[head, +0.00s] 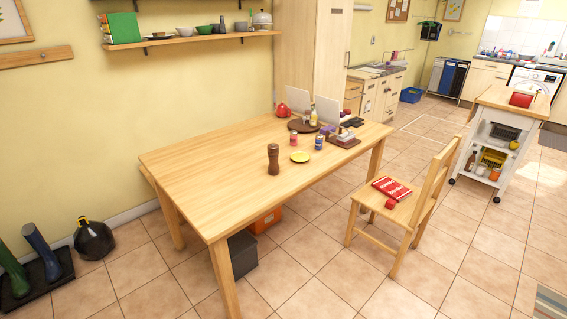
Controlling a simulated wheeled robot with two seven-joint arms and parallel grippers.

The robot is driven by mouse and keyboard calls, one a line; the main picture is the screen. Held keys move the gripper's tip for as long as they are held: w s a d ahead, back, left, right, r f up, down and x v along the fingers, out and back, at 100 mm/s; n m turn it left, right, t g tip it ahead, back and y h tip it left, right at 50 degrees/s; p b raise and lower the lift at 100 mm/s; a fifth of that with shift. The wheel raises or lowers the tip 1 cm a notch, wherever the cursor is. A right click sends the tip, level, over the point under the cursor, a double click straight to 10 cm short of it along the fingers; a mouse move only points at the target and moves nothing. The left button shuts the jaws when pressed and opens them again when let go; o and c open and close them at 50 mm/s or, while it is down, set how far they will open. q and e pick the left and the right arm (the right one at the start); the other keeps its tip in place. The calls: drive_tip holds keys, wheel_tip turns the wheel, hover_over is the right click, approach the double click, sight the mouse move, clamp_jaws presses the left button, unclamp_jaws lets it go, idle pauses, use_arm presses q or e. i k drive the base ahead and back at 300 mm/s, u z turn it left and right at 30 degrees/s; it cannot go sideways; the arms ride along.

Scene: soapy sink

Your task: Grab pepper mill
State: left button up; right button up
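A brown pepper mill (273,159) stands upright on the wooden table (210,165), near its middle. A small yellow plate (300,156) lies just to its right, apart from it. Neither of my grippers shows in the head view, so I cannot see whether they hold anything.
A can (319,142), a jar (294,138) and a red teapot (282,110) stand farther back on the table. A wooden chair (405,205) with a red book (392,188) stands at the right. A white trolley (500,140) is beyond. Tiled floor in front is clear.

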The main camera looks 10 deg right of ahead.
sight(274, 168)
drive_tip(key=i, duration=0.85)
drive_tip(key=z, duration=1.3)
